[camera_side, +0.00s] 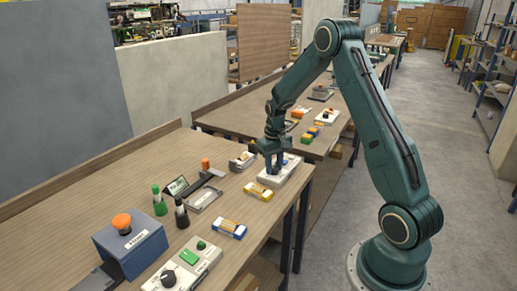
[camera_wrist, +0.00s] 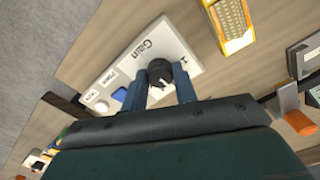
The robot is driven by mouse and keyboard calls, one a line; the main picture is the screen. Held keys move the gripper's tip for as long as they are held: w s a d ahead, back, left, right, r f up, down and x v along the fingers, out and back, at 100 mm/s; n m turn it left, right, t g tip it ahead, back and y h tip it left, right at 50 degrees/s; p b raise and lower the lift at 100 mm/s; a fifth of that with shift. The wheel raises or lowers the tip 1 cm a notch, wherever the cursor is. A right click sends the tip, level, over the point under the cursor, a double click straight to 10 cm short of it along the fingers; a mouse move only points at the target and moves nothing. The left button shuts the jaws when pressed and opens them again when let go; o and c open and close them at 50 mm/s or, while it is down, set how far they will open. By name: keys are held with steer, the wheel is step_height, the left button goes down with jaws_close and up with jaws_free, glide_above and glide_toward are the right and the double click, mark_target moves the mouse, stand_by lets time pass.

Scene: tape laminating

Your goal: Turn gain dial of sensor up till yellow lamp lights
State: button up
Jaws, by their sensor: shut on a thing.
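The sensor is a pale box marked "Gain" (camera_wrist: 182,42), flat on the wooden bench; it also shows in the side view (camera_side: 291,170). Its black gain dial (camera_wrist: 160,70) has a light pointer mark. My gripper (camera_wrist: 160,84) has one blue finger on each side of the dial and is shut on it. In the side view my gripper (camera_side: 275,168) points down over the box and hides the dial. A blue part (camera_wrist: 120,94) and small pale round parts (camera_wrist: 102,106) lie along the box's other end. I see no lit yellow lamp; I cannot tell which part is the lamp.
A yellow pack (camera_wrist: 233,22) lies beside the sensor; another yellow-blue pack (camera_side: 229,229) is nearer the front. An orange-topped thing (camera_wrist: 302,122) stands close by. A blue box with an orange button (camera_side: 130,244) and a green-button panel (camera_side: 184,265) stand front left.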

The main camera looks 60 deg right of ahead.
mark_target(274, 167)
steer(key=shift+m, duration=0.5)
steer(key=o, duration=1)
steer(key=shift+c, duration=0.2)
steer(key=shift+r, duration=0.1)
step_height(274, 167, up, 14)
stand_by(0.3)
